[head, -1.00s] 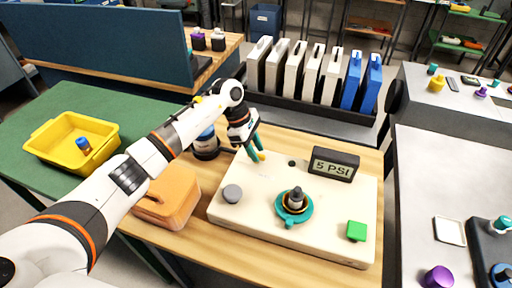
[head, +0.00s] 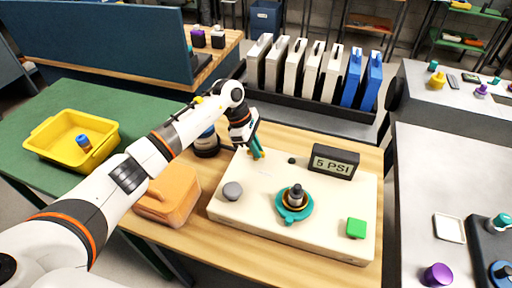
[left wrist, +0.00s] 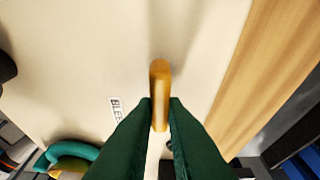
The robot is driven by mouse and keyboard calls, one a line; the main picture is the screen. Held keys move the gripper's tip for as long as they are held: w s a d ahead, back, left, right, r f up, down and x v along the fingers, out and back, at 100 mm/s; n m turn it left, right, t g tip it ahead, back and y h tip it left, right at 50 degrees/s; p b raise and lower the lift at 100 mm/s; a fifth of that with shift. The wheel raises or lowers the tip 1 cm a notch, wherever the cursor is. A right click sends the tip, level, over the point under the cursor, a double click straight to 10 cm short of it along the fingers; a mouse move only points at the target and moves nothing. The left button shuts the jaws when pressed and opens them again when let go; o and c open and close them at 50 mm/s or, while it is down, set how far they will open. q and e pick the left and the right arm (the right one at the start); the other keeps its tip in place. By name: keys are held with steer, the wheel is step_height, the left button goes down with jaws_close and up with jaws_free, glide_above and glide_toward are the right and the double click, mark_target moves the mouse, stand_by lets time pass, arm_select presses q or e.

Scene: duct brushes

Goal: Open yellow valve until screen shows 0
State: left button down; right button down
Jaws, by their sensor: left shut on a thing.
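The yellow valve handle (left wrist: 159,82) shows as a narrow bar in the left wrist view, between the green fingertips of my left gripper (left wrist: 160,112). The left gripper is shut on it. In the head view the left gripper (head: 257,153) is at the back left part of the cream panel (head: 255,215), and its fingers mostly hide the valve. The screen (head: 333,161) at the panel's back right reads 5 PSI. My right gripper is not in view.
A teal ring with a dark knob (head: 294,202), a grey button (head: 232,190) and a green square button (head: 356,228) are on the panel. An orange block (head: 168,193) and a dark-based jar (head: 206,146) stand left of it, near my arm.

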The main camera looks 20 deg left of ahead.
arm_select(q)
steer(key=n+t, duration=0.1)
steer(key=n, duration=0.3)
steer(key=shift+n+t+b, duration=0.3)
steer(key=shift+t, duration=0.1)
steer(key=n, duration=0.2)
steer(key=n+t+y, duration=0.1)
steer(key=n, duration=0.1)
steer(key=shift+t, duration=0.3)
steer(key=n+y+b, duration=0.1)
steer(key=n, duration=0.3)
steer(key=shift+t, duration=0.4)
steer(key=shift+n+y+b, duration=0.9)
steer(key=shift+n+b, duration=0.05)
steer(key=shift+n, duration=0.95)
steer(key=shift+r, duration=0.1)
steer(key=c, duration=1.5)
jaws_free()
steer(key=shift+o, duration=0.2)
